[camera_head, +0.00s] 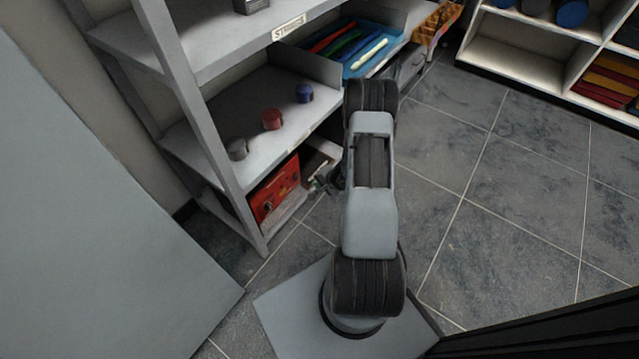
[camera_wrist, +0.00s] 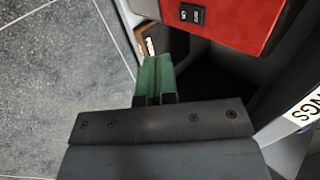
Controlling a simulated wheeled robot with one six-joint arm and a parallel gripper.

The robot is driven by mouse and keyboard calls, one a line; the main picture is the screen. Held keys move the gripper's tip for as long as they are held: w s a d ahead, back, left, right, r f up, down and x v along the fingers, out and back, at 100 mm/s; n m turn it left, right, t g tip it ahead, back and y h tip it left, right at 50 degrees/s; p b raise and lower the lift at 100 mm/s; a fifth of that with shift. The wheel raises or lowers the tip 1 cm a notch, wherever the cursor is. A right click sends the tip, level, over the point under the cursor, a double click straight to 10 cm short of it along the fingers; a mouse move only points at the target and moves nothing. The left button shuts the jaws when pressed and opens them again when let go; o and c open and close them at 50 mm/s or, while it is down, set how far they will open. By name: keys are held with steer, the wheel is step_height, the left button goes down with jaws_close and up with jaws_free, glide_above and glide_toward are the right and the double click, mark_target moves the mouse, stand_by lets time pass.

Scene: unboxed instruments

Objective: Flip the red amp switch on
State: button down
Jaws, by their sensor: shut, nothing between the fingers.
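The red amp (camera_head: 275,190) sits on the bottom shelf of the grey rack in the head view. Part of its red face (camera_wrist: 240,22) fills the top of the wrist view. A small black switch (camera_wrist: 192,15) with white markings is set in that face near its edge; I cannot tell its position. My gripper (camera_wrist: 154,66) has green fingers pressed together with nothing between them. In the wrist view the fingertips are below and left of the switch, apart from it. In the head view my arm hides most of the gripper.
The grey shelf (camera_head: 262,92) above the amp holds grey, red and blue round items. A blue tray (camera_head: 365,58) with coloured sticks stands higher up. An open-fronted box (camera_wrist: 165,42) lies beside the amp. Tiled floor (camera_head: 490,220) to the right is clear.

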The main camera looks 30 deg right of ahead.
mark_target(296, 177)
steer(key=w+a+f+b, duration=0.3)
steer(key=w+f+b, duration=0.1)
steer(key=w, duration=0.3)
steer(key=shift+w+f, duration=0.35)
steer(key=shift+f, duration=0.2)
